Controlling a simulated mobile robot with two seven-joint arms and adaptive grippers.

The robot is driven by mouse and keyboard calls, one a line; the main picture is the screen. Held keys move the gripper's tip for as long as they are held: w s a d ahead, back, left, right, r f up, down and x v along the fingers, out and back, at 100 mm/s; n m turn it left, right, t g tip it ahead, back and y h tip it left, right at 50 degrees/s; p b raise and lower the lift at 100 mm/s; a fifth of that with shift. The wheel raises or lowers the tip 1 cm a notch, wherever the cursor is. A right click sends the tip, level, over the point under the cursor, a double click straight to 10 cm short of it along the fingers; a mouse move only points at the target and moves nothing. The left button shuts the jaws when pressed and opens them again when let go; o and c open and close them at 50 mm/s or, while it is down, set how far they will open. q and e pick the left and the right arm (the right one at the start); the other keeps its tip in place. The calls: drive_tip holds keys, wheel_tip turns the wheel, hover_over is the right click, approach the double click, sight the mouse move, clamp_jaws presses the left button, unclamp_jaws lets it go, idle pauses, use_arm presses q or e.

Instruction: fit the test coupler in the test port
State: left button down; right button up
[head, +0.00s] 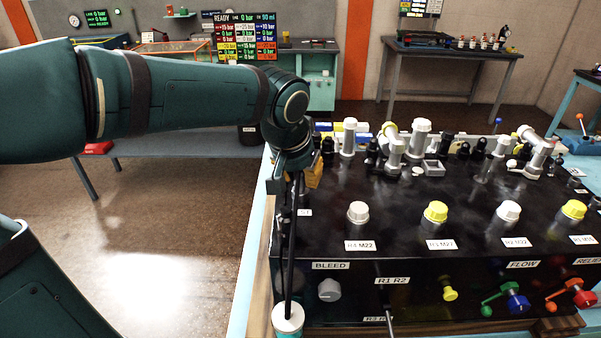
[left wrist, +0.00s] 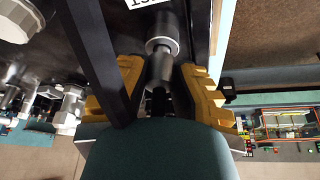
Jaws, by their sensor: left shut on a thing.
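My left gripper (head: 303,180) is at the left end of the black manifold block (head: 330,222), its jaws partly hidden by the wrist. In the left wrist view its yellow fingers are shut on the grey test coupler (left wrist: 158,72). Ahead of the coupler is a silver cylindrical fitting with a pale ring (left wrist: 162,42), which looks like the test port. The two are roughly in line, and a thin grey piece shows between them. I cannot tell how far they are engaged. A partly cut-off label (left wrist: 143,3) sits beyond the fitting. My right gripper is not in view.
A straight black hose or rod (head: 292,250) runs from near my left gripper down to a white-topped cylinder (head: 288,320). Capped ports (head: 358,212) and tall fittings (head: 393,152) stand on the block. Coloured valves (head: 516,301) line its front. Open floor (head: 170,235) lies left.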

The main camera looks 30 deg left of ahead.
use_arm(q)
drive_tip(key=shift+f+b, duration=0.4)
drive_tip(key=shift+f, duration=0.15)
drive_tip(key=c, duration=0.9)
unclamp_jaws()
drive_tip(key=shift+o, duration=0.2)
drive_tip(key=shift+r, duration=0.15)
drive_tip(key=v, duration=1.1)
drive_tip(key=shift+s+r, duration=0.15)
drive_tip(key=shift+r, duration=0.25)
